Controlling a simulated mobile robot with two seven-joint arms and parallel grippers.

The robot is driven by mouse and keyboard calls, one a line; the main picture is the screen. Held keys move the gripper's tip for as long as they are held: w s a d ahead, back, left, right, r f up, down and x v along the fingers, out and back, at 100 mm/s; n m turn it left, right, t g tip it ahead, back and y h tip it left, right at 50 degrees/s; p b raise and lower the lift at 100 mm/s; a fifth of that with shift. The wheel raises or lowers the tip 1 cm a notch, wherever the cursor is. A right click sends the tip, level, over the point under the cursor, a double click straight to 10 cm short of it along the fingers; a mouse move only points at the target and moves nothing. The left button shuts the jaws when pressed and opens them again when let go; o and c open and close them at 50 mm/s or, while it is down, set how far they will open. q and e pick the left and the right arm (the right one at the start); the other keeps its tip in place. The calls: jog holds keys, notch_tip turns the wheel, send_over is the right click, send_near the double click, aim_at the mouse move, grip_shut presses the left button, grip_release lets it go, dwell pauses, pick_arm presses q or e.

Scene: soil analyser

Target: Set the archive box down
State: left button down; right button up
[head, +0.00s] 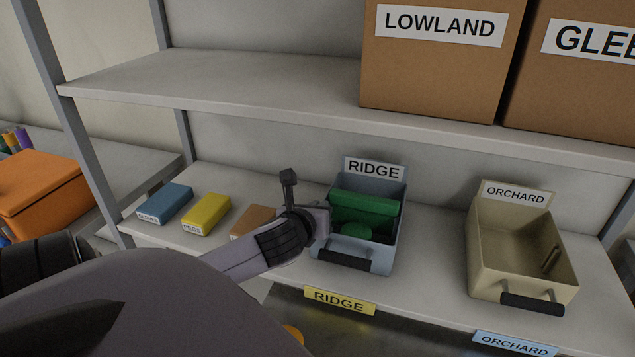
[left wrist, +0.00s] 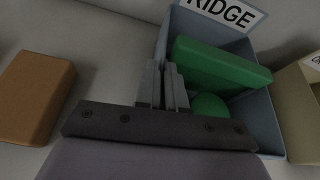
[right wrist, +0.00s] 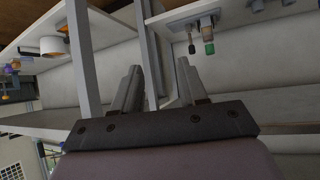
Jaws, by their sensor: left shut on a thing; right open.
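The blue-grey archive box (head: 386,257) carries a RIDGE label and stands on the lower shelf, behind the yellow RIDGE tag (head: 340,300). It looks upright; I cannot tell whether its base fully touches the shelf. A green block and a green round piece (head: 355,230) lie in it. My left gripper (head: 322,222) is shut on the box's left wall; in the left wrist view its fingers (left wrist: 166,88) are close together at that wall (left wrist: 163,45). My right gripper (right wrist: 160,88) is open and empty, away from the shelf boxes and outside the head view.
An empty beige ORCHARD box (head: 486,262) stands to the right, with bare shelf between. Blue (head: 166,203), yellow (head: 206,214) and brown (head: 252,222) blocks lie to the left. The upper shelf (head: 230,82) with a LOWLAND carton (head: 435,75) hangs above. A grey post (head: 85,130) stands left.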

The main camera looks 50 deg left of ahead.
pick_arm(q)
jog(key=shift+r, duration=0.1)
jog(key=c, duration=1.2)
grip_release()
jog(key=shift+s+d, duration=0.1)
jog(key=shift+c, duration=0.2)
jog(key=p+v, duration=0.1)
jog(key=v, duration=1.1)
